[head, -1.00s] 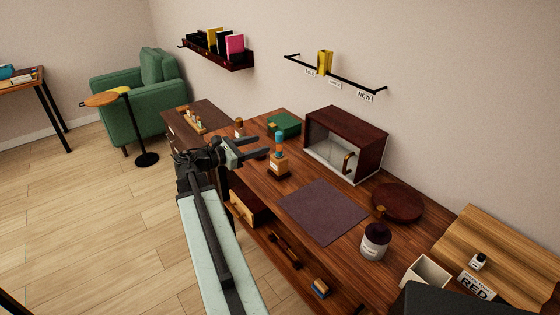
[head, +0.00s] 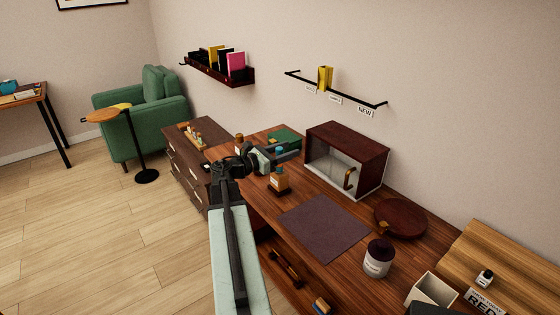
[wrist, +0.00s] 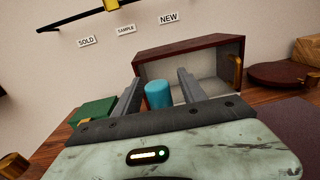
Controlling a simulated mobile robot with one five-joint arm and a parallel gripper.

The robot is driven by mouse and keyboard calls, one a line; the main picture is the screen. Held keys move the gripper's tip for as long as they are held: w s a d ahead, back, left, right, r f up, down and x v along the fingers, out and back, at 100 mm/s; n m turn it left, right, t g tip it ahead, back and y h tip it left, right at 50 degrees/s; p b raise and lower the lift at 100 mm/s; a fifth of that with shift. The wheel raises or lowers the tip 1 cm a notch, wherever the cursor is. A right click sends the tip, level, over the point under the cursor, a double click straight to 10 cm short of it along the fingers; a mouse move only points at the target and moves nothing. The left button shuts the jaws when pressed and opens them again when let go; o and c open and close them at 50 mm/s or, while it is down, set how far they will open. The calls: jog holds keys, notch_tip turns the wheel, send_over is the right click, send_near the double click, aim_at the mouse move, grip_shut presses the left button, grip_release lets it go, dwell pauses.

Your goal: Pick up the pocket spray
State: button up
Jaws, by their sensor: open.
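A small bottle with a blue cap (head: 280,154) and an amber, white-labelled body (head: 279,184) stands upright on the wooden desk; it appears to be the pocket spray, though I cannot read its label. My gripper (head: 285,150) is open and level with the blue cap in the head view. In the wrist view, the blue cap (wrist: 158,96) stands between the two spread fingers of my gripper (wrist: 160,78), with a gap on each side. The bottle's lower body is hidden there behind the gripper's palm.
A green box (head: 286,138) and a brown-framed cabinet (head: 347,145) stand behind the bottle. A dark mat (head: 324,227) lies in front. A round brown lid (head: 400,219) and a dark-topped jar (head: 377,260) are at the right. A low shelf (head: 235,76) hangs on the wall.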

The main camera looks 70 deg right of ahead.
grip_shut()
jog(key=shift+r, duration=0.1)
notch_tip(320, 180, up, 10)
jog(key=p, duration=1)
